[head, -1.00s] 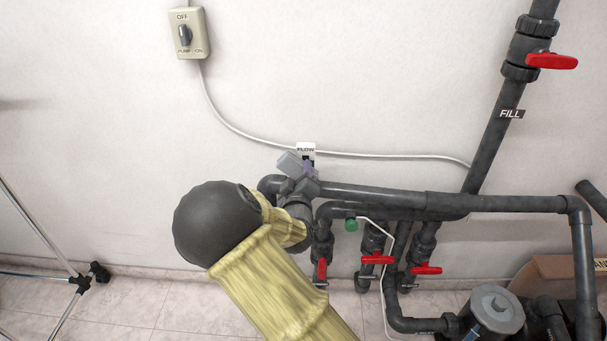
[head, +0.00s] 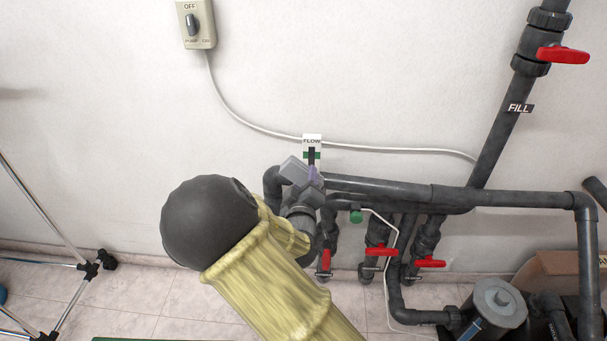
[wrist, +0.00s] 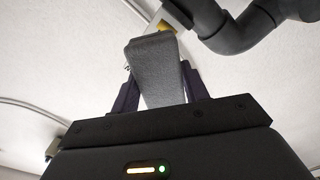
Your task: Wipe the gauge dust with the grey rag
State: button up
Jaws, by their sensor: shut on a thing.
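The flow gauge (head: 312,143) is a small white plate marked FLOW on the wall, with a dark middle and green marks; no dust can be made out on it. My gripper (head: 313,178) is just below it in the head view. My gripper is shut on the grey rag (head: 293,170), a folded block that stands between the two purple fingers (wrist: 160,82) in the wrist view. The rag (wrist: 156,62) points toward the wall, its far end near a pale and yellowish piece (wrist: 172,19). I cannot tell whether the rag touches the gauge.
Dark pipes (head: 390,187) run right of and below my gripper, with red valve handles (head: 381,250) and a green knob (head: 356,216). A white cable (head: 400,149) crosses the wall by the gauge. A pump switch (head: 194,24) is at upper left.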

jog(key=shift+s, duration=1.1)
jog(key=shift+r, duration=0.1)
